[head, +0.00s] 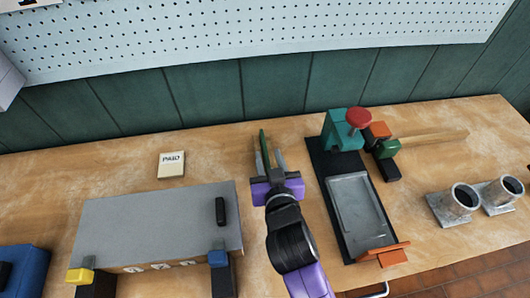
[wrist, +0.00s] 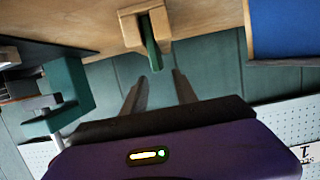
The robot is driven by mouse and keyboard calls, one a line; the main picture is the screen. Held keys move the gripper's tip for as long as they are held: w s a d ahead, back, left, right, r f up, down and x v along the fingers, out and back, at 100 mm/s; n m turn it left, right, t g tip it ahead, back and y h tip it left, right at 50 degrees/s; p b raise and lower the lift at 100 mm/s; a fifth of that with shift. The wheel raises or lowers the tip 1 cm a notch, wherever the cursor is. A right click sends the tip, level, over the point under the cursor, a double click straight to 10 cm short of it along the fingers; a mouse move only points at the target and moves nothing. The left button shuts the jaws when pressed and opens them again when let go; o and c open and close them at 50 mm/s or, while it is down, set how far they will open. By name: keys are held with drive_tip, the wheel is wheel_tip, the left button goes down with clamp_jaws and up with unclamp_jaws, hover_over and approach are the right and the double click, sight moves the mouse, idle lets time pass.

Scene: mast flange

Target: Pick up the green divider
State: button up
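The green divider (head: 263,140) is a thin upright strip on the wooden bench, near its back edge. In the wrist view the divider (wrist: 151,42) stands in the slot of a small wooden block (wrist: 128,18). My gripper (head: 268,157) is open, its two fingers apart. In the wrist view the fingertips of my gripper (wrist: 160,76) are close to the divider's near end, which lies nearer the left finger. No grip on the divider shows. In the head view my gripper hides the wooden block and the divider's lower part.
A teal clamp with a red knob (head: 358,117) stands right of my gripper on a dark base with a grey plate (head: 356,208). A grey panel (head: 150,222) and a small labelled box (head: 171,165) lie left. Metal cups (head: 463,200) stand far right. A green wall (head: 210,95) runs behind.

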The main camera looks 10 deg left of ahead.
sight(266, 151)
drive_tip(key=shift+f+p+x, duration=0.15)
drive_tip(key=shift+p+x, duration=0.15)
drive_tip(key=shift+x, duration=1.1)
drive_tip(key=shift+f+p+x, duration=0.15)
drive_tip(key=shift+p+x, duration=0.1)
drive_tip(key=shift+x, duration=1.15)
drive_tip(key=shift+s, duration=0.1)
clamp_jaws()
